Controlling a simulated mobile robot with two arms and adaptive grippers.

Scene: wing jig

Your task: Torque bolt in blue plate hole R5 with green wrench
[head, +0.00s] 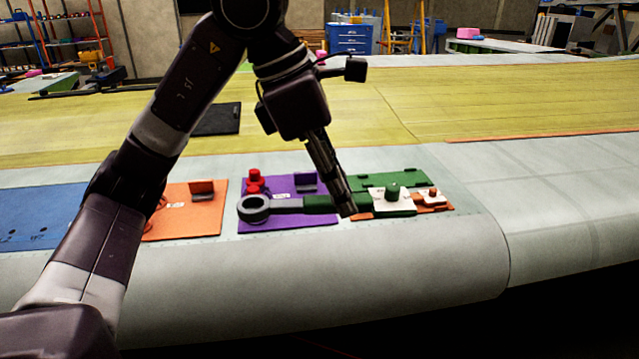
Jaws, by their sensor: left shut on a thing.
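My left gripper (345,208) reaches down from above and is shut on the green handle of the wrench (318,203). The wrench's grey ring head (254,208) points left, over the purple mat (288,222). The blue plate (42,205) lies at the far left, partly hidden behind my left arm. A few small dark holes show near its front edge. I cannot make out hole R5 or its bolt. My right gripper is not in view.
An orange mat (207,223) with a small holder lies between the blue plate and the purple mat. A red tool (254,180) stands on the purple mat. A green mat (408,180) and white blocks (385,200) lie to the right. A black mat (217,119) lies behind.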

